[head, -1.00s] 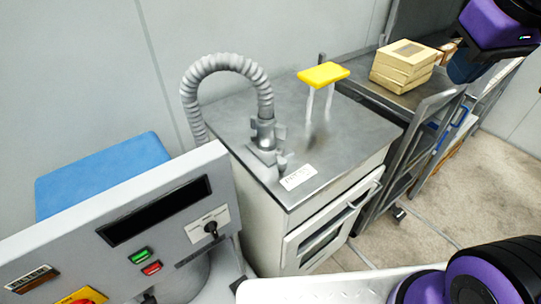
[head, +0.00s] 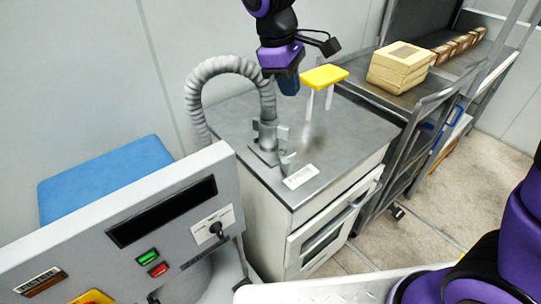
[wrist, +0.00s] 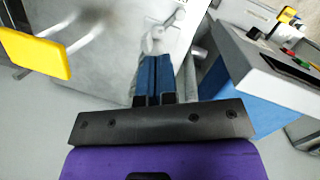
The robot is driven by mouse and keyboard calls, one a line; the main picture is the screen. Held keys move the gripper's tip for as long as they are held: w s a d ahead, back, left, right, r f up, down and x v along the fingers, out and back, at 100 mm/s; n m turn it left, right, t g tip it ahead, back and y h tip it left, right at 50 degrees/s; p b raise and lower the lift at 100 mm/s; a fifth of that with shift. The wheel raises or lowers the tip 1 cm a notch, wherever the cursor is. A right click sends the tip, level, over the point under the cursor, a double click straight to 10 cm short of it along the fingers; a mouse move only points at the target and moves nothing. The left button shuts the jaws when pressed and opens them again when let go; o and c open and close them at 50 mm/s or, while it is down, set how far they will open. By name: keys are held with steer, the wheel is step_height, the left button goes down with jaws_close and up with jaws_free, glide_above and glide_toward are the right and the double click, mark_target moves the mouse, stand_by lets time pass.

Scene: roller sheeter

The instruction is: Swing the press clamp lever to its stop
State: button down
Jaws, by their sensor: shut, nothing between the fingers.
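A grey clamp fitting (head: 268,138) with small lever-like parts stands on the steel cabinet top, at the foot of a ribbed hose. A short grey lever (head: 286,161) shows at its front right; I cannot tell for sure that this is the press clamp lever. In the wrist view a grey round part with an arm (wrist: 153,40) lies just beyond the fingertips. My gripper (head: 288,84) hangs above the cabinet, between the hose and the yellow pad. Its blue fingers (wrist: 152,78) are shut together and empty, apart from the fitting in the head view.
The ribbed hose (head: 228,66) arches close to my gripper's left. A yellow pad (head: 324,76) on two rods stands to its right and also shows in the wrist view (wrist: 35,54). A grey control panel (head: 120,235) is at front left. Cardboard boxes (head: 400,68) sit on a rack.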

mark_target(284, 161)
steer(key=a+f+n+h, duration=0.2)
steer(key=a+f+n, duration=0.2)
steer(key=a+f, duration=0.65)
steer(key=shift+g, duration=0.4)
steer(key=x, duration=0.9)
steer(key=shift+w+a, duration=0.15)
steer(key=shift+a, duration=0.05)
steer(key=shift+d, duration=1.2)
steer(key=shift+s+d, duration=0.35)
steer(key=shift+d, duration=0.4)
